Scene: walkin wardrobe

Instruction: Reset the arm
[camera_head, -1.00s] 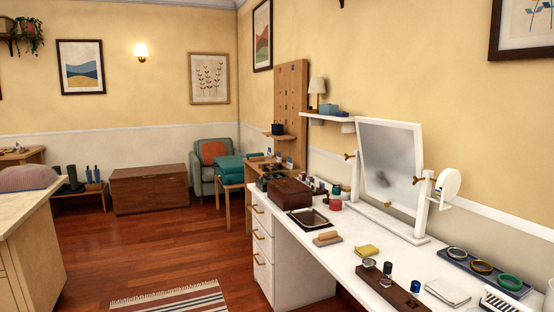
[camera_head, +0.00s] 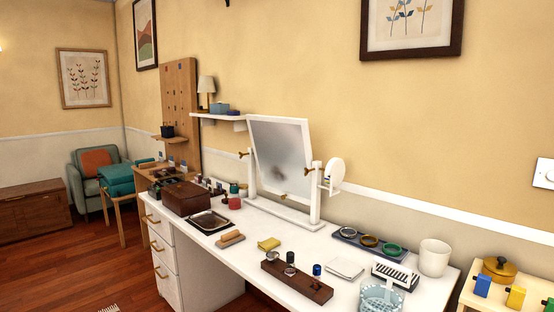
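Neither of my grippers nor my arms shows in the head view. A white dressing table (camera_head: 205,243) with drawers runs along the yellow wall. A white-framed tilting mirror (camera_head: 283,160) stands at its back, its glass smudged with a dark patch. On the table top are a brown wooden box (camera_head: 186,197), a dark metal tray (camera_head: 208,222), a wooden brush (camera_head: 230,239), a yellow cloth (camera_head: 269,243), a wooden holder (camera_head: 297,282) with small bottles, and a folded white cloth (camera_head: 344,268).
At the right are a ring tray (camera_head: 371,243), a white cup (camera_head: 434,258), a blue-white basket (camera_head: 381,299) and a small table with a brass pot (camera_head: 499,269). A teal armchair (camera_head: 95,175) and wooden chest (camera_head: 34,210) stand back left. The left floor (camera_head: 75,265) is mostly clear.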

